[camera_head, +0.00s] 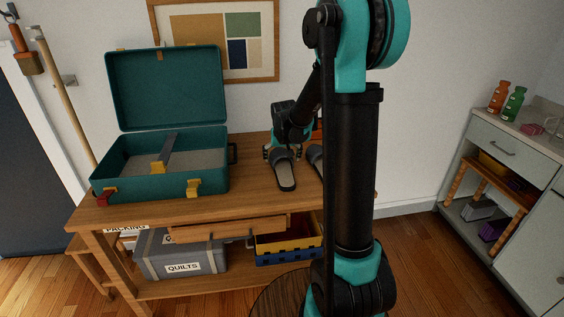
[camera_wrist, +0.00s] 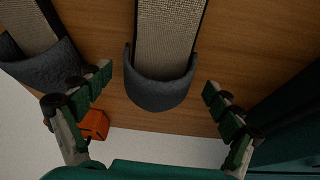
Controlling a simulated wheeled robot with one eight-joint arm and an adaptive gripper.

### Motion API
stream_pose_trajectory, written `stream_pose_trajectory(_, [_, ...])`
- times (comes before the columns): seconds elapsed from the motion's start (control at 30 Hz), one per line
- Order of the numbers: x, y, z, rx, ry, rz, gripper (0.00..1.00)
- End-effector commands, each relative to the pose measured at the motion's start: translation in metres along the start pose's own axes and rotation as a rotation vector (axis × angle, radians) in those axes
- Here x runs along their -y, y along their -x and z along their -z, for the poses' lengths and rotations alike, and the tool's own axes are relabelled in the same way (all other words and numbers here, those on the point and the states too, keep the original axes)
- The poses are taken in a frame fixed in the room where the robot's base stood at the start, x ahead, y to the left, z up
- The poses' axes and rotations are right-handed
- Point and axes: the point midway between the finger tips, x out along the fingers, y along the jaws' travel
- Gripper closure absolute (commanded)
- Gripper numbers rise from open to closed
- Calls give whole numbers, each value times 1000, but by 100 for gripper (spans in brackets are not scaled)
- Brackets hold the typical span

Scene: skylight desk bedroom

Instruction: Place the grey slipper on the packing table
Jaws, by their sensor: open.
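The grey slipper (camera_head: 285,174) lies on the wooden top of the packing table (camera_head: 254,197), right of the teal case. In the wrist view the slipper's dark toe strap (camera_wrist: 160,92) sits between the fingers, with a gap on both sides. My gripper (camera_wrist: 158,84) is open around the toe end, not closed on it. In the head view my gripper (camera_head: 281,152) is at the slipper's far end. A second, similar slipper (camera_head: 315,156) lies to its right, partly hidden by my arm; in the wrist view it is at left (camera_wrist: 45,65).
An open teal case (camera_head: 160,184) stands on the table's left part. A small orange object (camera_wrist: 94,124) is near the wall edge, beyond the slippers. A grey "QUILTS" box (camera_head: 182,258) and a yellow-blue crate (camera_head: 288,246) are on the lower shelf. A grey cabinet (camera_head: 500,150) stands at right.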

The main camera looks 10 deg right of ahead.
Motion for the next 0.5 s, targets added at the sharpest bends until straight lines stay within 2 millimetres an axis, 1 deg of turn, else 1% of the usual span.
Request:
stream_pose_trajectory(0.03, [0, 9, -1, 0, 0, 0, 7])
stream_pose_trajectory(0.3, [0, 57, -1, 0, 1, 0, 7])
stream_pose_trajectory(0.5, [0, 83, 0, 0, 1, 0, 7])
